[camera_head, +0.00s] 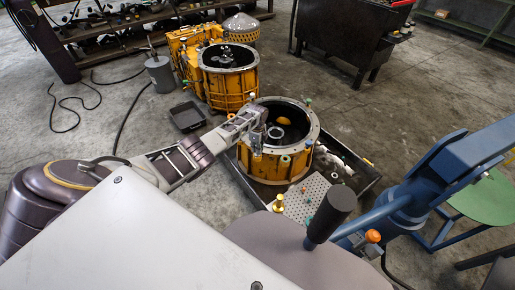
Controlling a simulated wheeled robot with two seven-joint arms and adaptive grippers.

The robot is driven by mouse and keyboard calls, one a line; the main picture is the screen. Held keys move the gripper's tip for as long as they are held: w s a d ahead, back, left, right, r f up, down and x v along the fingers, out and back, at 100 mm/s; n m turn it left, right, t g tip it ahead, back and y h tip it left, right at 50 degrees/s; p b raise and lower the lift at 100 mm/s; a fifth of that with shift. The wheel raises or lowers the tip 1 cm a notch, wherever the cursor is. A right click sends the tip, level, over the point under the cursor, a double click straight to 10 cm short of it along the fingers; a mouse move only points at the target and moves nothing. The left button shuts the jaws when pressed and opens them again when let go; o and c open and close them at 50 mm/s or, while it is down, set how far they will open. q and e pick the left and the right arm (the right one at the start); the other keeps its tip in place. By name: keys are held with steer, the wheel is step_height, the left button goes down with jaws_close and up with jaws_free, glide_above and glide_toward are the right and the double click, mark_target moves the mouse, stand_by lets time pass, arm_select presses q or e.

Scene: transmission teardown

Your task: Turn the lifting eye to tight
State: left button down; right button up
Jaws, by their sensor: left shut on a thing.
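An orange, open-topped transmission housing (270,165) with a grey flanged rim stands in the middle, in a dark tray. My left arm comes in from the left, and its gripper (258,143) is over the near-left part of the rim. It is shut on a small part there, which fits the lifting eye. The fingers hide nearly all of that part, so its seating and tightness cannot be told. My right gripper is not in view.
The dark tray (367,192) holds loose parts and a perforated plate (306,197). A second orange housing (228,88) stands behind, near a small black tray (187,117) and a grey canister (160,73). A blue stand (440,165) is at right.

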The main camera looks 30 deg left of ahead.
arm_select(q)
steer(key=c, duration=1.5)
jaws_free()
steer(key=shift+r, duration=0.1)
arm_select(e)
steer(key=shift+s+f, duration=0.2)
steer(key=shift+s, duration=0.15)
arm_select(q)
steer(key=shift+r, duration=5.95)
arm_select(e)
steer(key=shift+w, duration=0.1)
